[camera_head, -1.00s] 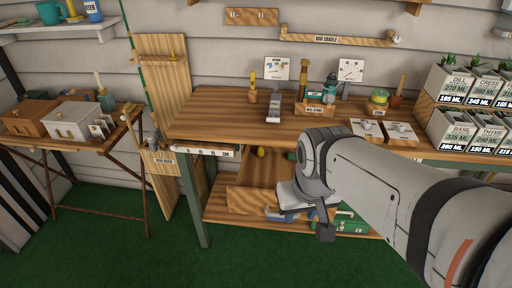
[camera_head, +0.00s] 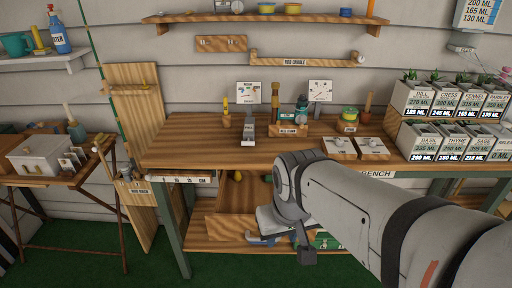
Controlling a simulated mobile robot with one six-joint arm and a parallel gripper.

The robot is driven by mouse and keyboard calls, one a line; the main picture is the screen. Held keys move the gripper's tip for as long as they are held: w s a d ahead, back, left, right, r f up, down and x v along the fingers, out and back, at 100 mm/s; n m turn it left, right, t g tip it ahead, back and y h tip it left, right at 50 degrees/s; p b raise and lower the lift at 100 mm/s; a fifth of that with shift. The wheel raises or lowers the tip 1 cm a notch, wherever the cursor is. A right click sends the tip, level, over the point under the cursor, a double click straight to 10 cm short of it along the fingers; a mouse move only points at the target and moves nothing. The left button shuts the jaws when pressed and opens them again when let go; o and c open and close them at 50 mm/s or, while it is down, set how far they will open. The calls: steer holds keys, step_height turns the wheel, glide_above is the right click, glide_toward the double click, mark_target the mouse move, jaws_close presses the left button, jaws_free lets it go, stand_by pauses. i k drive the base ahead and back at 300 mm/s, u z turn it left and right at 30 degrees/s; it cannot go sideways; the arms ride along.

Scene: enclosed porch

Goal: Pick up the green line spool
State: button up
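A small green round object with a yellowish band, which looks like the green line spool (camera_head: 349,113), sits on a small wooden holder towards the right of the workbench top. A teal-green reel (camera_head: 301,112) stands to its left on a labelled wooden stand. My arm reaches in from the lower right, in front of the bench. My gripper (camera_head: 307,256) hangs below and to the left of the spool, in front of the lower shelf, well apart from it. Its fingers are small and dark, so I cannot tell whether they are open. No held object is visible.
The workbench top (camera_head: 200,145) is bare at left. Two small wooden boxes with pale lids (camera_head: 371,147) lie in front of the spool. Labelled herb planters (camera_head: 435,140) stand at right. The wall shelf (camera_head: 200,18) holds several round tins or spools. A side table (camera_head: 95,170) stands left.

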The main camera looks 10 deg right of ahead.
mark_target(347, 115)
steer(key=z, duration=0.2)
steer(key=k, duration=1.05)
steer(key=z, duration=1.4)
steer(key=i, duration=1.6)
steer(key=u, duration=0.65)
steer(key=i, duration=1)
steer(key=u, duration=0.85)
steer(key=k, duration=0.8)
steer(key=u, duration=0.25)
steer(key=i, duration=0.3)
steer(key=z, duration=0.2)
